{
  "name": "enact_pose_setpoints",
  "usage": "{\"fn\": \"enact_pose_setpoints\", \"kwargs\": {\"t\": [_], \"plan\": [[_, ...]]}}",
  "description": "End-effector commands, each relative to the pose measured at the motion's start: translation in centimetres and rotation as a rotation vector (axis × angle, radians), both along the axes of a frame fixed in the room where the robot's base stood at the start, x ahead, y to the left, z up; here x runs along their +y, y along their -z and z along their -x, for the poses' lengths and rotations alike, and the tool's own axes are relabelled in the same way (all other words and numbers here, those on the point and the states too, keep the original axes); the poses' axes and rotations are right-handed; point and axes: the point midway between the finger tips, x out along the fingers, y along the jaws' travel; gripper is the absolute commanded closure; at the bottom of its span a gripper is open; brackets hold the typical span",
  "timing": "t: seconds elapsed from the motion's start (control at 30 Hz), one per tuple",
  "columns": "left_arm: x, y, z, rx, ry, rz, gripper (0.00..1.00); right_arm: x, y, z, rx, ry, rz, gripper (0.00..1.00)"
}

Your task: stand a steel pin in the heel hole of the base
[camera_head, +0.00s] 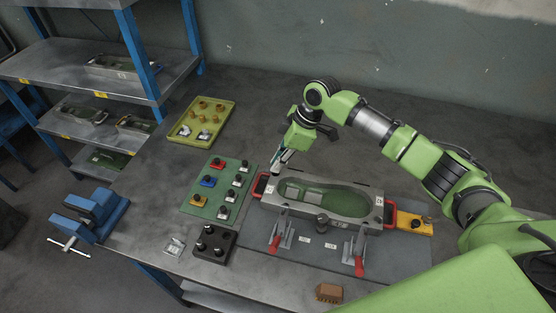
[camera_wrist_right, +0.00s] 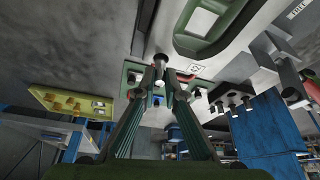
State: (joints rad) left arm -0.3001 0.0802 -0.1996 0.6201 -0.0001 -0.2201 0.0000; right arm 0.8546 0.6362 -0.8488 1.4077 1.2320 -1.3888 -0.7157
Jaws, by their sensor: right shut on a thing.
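The base is a grey metal mould (camera_head: 351,213) with a green sole-shaped cavity (camera_head: 345,197) and red side handles, lying on the grey mat. It also shows at the top of the wrist view (camera_wrist_right: 250,12). My right gripper (camera_head: 277,170) is just above the base's left end. In the right wrist view the gripper (camera_wrist_right: 158,82) is shut on a steel pin (camera_wrist_right: 159,62), whose bright end shows between the fingertips. The heel hole cannot be made out. A black block (camera_head: 212,250) with several upright pins stands to the left of the base. My left gripper is out of view.
Two red-handled clamps (camera_head: 359,262) stand at the front of the base. A green board (camera_head: 196,204) with coloured parts and a yellow tray (camera_head: 185,135) lie left. A brown brush (camera_head: 328,292) lies at the front edge; a blue vise (camera_head: 95,213) is at the left edge.

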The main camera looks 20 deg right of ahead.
Motion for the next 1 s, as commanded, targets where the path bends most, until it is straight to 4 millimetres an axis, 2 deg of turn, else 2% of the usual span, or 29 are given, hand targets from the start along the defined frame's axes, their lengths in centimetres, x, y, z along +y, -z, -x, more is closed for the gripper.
{"fn": "enact_pose_setpoints", "kwargs": {"t": [0.5, 1.0], "plan": [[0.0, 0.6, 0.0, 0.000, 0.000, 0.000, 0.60, 0.0, 1.3, 0.0, 0.000, 0.000, -0.001, 1.00], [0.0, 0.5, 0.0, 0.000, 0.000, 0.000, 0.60, 0.0, 1.3, 0.0, 0.000, 0.000, -0.001, 1.00]]}}
